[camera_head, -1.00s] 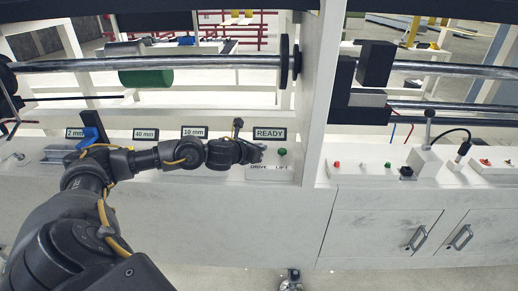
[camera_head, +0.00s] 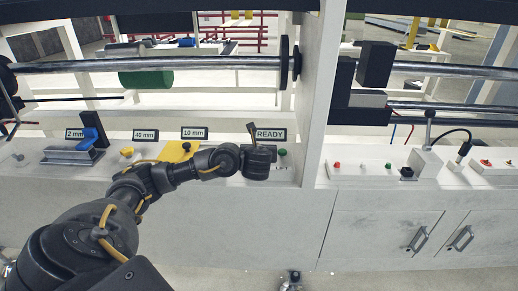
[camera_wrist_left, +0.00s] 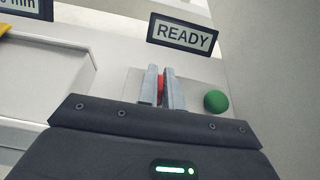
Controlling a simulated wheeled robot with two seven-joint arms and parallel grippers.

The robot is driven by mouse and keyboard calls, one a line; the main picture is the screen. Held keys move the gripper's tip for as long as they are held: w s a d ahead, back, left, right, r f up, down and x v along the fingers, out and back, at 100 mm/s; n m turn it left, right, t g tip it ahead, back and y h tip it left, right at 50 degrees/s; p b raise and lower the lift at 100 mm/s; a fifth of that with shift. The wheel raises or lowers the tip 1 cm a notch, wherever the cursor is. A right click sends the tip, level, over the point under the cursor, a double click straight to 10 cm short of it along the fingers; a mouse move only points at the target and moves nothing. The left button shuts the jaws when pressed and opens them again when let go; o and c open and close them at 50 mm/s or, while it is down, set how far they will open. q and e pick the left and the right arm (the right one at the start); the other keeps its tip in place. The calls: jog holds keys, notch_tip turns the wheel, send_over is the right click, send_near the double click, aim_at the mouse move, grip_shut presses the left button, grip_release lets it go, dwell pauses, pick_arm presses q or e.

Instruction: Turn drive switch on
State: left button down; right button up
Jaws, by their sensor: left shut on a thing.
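My left gripper (camera_head: 260,153) is at the small control panel under the READY sign (camera_head: 270,134). In the left wrist view its two grey fingers (camera_wrist_left: 162,89) are shut on a red switch (camera_wrist_left: 161,84), of which only a narrow strip shows between them. In the head view my gripper hides this switch and the DRIVE label. A green knob (camera_wrist_left: 216,101) stands apart, just right of the fingers; it also shows in the head view (camera_head: 283,153). The switch's exact tilt cannot be told. My right gripper is not in view.
A white upright post (camera_head: 320,90) rises right of the panel. Left along the ledge are a yellow part (camera_head: 178,151) and a blue handle (camera_head: 95,136). A metal roller bar (camera_head: 220,62) runs above. A second panel with a red button (camera_head: 337,164) lies right of the post.

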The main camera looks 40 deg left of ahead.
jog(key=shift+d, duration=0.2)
pick_arm(q)
jog(key=c, duration=1.6)
grip_release()
jog(key=shift+o, duration=0.2)
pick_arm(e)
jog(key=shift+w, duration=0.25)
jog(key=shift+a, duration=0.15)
